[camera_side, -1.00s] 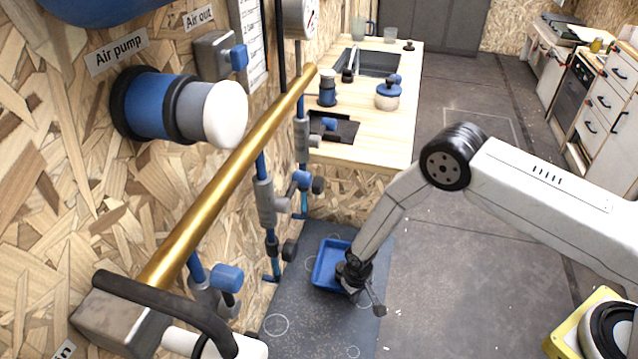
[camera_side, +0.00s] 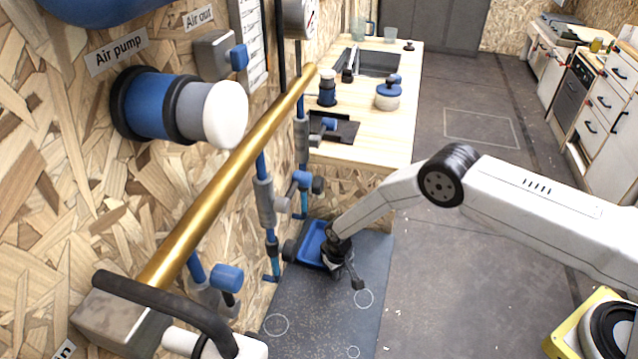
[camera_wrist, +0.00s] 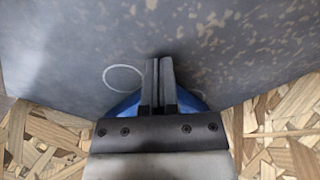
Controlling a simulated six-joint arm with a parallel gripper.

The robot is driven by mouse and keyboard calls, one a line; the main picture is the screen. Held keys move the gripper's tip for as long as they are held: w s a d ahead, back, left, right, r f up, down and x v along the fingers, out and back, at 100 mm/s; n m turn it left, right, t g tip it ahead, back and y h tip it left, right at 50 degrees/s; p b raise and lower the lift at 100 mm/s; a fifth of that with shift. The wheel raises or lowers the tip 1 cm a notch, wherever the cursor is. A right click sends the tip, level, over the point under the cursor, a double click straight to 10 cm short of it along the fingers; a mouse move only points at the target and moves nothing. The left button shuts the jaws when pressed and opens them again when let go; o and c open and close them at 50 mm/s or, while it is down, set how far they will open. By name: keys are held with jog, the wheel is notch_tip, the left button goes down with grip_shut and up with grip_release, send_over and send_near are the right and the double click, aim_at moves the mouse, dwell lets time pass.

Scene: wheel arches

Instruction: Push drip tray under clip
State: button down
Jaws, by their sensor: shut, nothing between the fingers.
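The blue drip tray (camera_side: 309,244) lies on the dark mat at the foot of the wall, below the wooden counter. My gripper (camera_side: 342,266) is shut and empty, low at the tray's right side and hiding part of it. I cannot tell if they touch. In the wrist view my gripper (camera_wrist: 160,65) has its fingers together over the mat. A curved blue edge (camera_wrist: 124,106) shows behind the fingers; I cannot tell if it is the tray. A dark fitting (camera_side: 290,250) low on the wall pipe is close to the tray's left side. I cannot make out the clip for sure.
The dark mat (camera_side: 325,315) with white circles is clear in front of the tray. Blue pipes with valves (camera_side: 301,181) and a long brass bar (camera_side: 235,165) run along the wall at left. The counter (camera_side: 385,140) overhangs behind. Open floor lies right.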

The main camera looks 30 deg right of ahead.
jog(key=shift+s, duration=0.1)
dwell(0.3)
jog(key=shift+s+d, duration=0.1)
jog(key=shift+s, duration=1.45)
notch_tip(320, 180, up, 10)
jog(key=shift+s, duration=0.35)
notch_tip(320, 180, up, 17)
jog(key=t, duration=0.1)
send_over(344, 287)
jog(key=s+d, duration=0.6)
jog(key=d, duration=0.3)
jog(key=s+d+r, duration=0.2)
jog(key=s+r, duration=0.1)
jog(key=s, duration=0.3)
jog(key=s+d+r+t, duration=0.1)
jog(key=s+d+r, duration=0.2)
jog(key=s, duration=0.3)
jog(key=shift+s+d+r+m+t, duration=0.3)
jog(key=shift+r+m, duration=0.1)
jog(key=shift+r, duration=0.35)
jog(key=shift+w+a, duration=0.15)
